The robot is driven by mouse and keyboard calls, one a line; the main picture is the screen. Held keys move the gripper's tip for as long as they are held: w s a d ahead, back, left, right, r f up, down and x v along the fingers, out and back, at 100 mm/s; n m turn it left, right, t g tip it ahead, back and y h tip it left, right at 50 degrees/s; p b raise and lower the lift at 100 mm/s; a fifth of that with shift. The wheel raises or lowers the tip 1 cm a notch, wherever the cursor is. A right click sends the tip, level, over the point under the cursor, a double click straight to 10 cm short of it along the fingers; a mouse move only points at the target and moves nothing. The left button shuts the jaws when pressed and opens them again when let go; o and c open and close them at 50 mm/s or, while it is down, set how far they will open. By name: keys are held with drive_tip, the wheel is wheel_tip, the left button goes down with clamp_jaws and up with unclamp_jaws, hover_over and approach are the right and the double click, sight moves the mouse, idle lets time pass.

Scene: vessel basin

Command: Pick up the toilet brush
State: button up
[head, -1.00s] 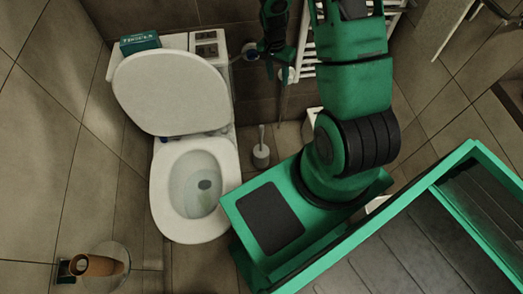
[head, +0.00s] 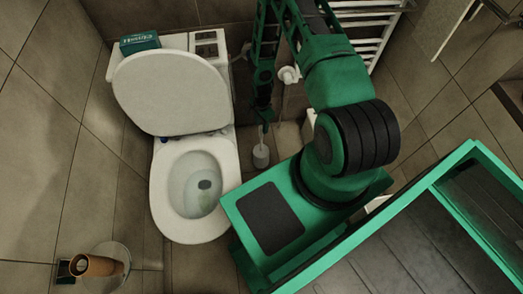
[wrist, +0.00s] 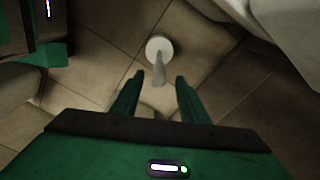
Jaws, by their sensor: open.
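The toilet brush stands upright in its white round holder (head: 261,157) on the floor, just right of the toilet. In the wrist view the brush handle (wrist: 159,68) rises from the holder (wrist: 160,45) toward the camera, its top lying near the gap between my fingertips. My gripper (wrist: 160,78) is open, with one finger on each side of the handle's line. In the head view my gripper (head: 264,127) points down right above the holder and hides most of the handle. I cannot tell whether a finger touches it.
The toilet (head: 195,190) with its lid raised stands close on the left. A white towel radiator (head: 368,38) is on the back wall. A green box (head: 140,42) lies on the cistern. Bare tiled floor surrounds the holder in the wrist view.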

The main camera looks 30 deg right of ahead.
sight(261, 134)
drive_tip(key=shift+s+f, duration=0.15)
drive_tip(key=shift+f, duration=3.9)
drive_tip(key=shift+a, duration=0.1)
drive_tip(key=shift+c, duration=0.2)
clamp_jaws()
